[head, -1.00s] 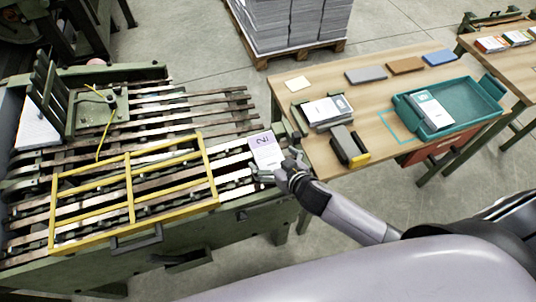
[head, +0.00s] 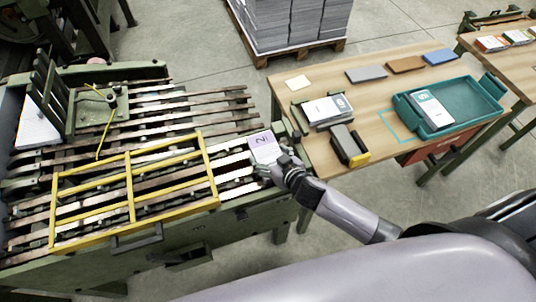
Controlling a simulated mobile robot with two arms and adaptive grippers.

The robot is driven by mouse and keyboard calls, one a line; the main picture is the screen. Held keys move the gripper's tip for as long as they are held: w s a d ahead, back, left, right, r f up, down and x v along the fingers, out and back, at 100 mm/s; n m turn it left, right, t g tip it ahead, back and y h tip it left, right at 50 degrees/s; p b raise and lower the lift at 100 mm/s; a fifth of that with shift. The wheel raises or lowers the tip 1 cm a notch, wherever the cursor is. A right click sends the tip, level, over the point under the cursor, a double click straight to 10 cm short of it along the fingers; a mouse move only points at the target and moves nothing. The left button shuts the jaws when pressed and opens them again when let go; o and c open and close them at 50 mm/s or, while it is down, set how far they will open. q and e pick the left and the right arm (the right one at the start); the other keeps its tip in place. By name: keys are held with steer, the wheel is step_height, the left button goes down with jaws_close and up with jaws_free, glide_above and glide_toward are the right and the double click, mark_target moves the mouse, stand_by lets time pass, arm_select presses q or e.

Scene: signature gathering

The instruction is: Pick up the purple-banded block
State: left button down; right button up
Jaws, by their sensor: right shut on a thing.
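The purple-banded block (head: 264,148) is a white, flat block with a purple band and a dark mark on it. It is at the right end of the slatted machine bed, in the middle of the head view. My right gripper (head: 277,168) is shut on its near right edge. The fingers are small and partly hidden by the wrist. I cannot tell whether the block is clear of the slats. My left gripper is not in view.
A yellow frame (head: 131,187) lies over the slats to the left. A wooden table (head: 375,97) at right bears a teal tray (head: 483,94) with a block, another banded block (head: 327,108), a dark yellow-ended device (head: 347,147) and several coloured pads. A paper pallet stands behind.

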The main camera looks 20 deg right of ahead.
steer(key=shift+d, duration=0.1)
steer(key=c, duration=0.4)
steer(key=shift+c, duration=0.5)
steer(key=shift+w+r, duration=0.1)
steer(key=shift+r, duration=0.05)
